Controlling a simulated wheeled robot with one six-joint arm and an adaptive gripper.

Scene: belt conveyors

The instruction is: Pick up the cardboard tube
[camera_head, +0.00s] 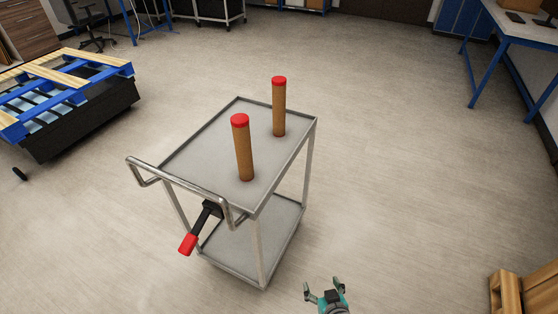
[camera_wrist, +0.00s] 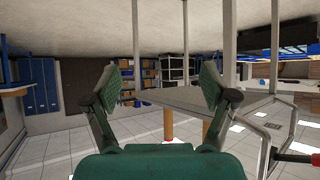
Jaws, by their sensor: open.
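Two upright brown cardboard tubes with red caps stand on the top shelf of a grey metal cart (camera_head: 205,145). The nearer tube (camera_head: 244,155) is left of the farther tube (camera_head: 279,110). My gripper (camera_head: 321,287) is open and empty at the bottom of the head view, in front and to the right of the cart, apart from both tubes. The wrist view is upside down; it shows my gripper (camera_wrist: 160,88) with spread fingers, and beyond them one tube (camera_wrist: 168,124) and part of another (camera_wrist: 205,130), partly hidden by the right finger.
The cart has a push handle (camera_head: 180,180) and a red-ended black lever (camera_head: 200,228) on its left side. A blue rack with wooden slats (camera_head: 70,85) stands at left. A wooden pallet (camera_head: 510,290) is at bottom right. The floor right of the cart is clear.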

